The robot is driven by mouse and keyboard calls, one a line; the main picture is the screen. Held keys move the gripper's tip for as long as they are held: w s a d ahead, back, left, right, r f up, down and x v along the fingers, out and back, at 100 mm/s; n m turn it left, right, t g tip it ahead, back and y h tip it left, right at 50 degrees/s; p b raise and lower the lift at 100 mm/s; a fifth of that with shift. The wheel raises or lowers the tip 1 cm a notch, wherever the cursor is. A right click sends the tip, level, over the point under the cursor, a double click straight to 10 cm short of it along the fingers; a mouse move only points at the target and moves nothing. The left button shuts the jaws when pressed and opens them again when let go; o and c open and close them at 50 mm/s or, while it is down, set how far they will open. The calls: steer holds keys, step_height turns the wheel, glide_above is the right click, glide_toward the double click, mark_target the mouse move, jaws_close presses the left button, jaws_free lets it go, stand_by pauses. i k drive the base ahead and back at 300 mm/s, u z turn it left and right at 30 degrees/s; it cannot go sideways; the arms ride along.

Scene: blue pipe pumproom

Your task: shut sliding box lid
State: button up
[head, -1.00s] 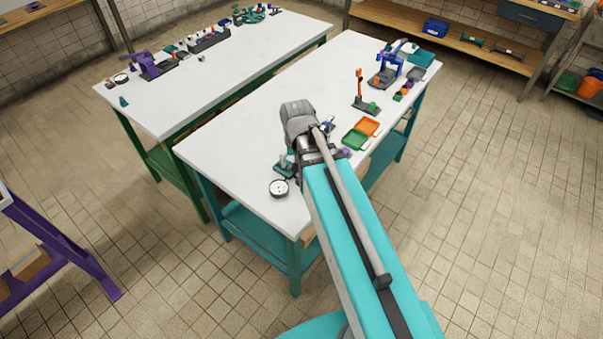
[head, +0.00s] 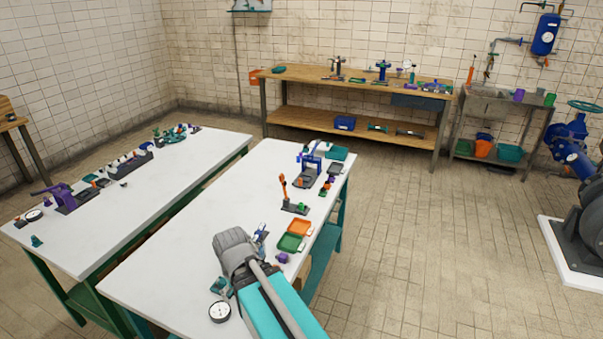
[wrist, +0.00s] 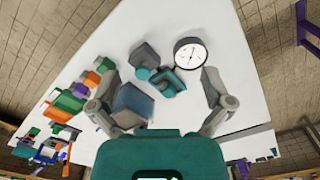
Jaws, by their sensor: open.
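My gripper (wrist: 160,82) is open in the wrist view, its two grey fingers spread wide above the white table. Nothing is held between them. A blue-grey box-like thing (wrist: 134,104) lies below, close to the left finger and blurred. I cannot tell whether it is the sliding box or how its lid stands. In the head view, a small blue thing (head: 262,233) shows just beyond my wrist, partly hidden. My fingers are hidden there behind my own arm.
A round dial gauge (head: 220,312) and a teal-grey device (wrist: 152,70) are near the gripper. Green (head: 291,243) and orange (head: 300,227) trays lie at the table's right edge. An orange-handled clamp (head: 292,200) stands farther back. The table's left-middle (head: 200,230) is bare.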

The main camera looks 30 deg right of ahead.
mark_target(324, 146)
steer(key=z, duration=0.25)
steer(key=k, duration=0.65)
steer(key=z, duration=0.55)
steer(key=k, duration=0.7)
steer(key=z, duration=0.55)
steer(key=i, duration=0.75)
steer(key=z, duration=0.7)
steer(key=i, duration=2.3)
steer(key=u, duration=0.25)
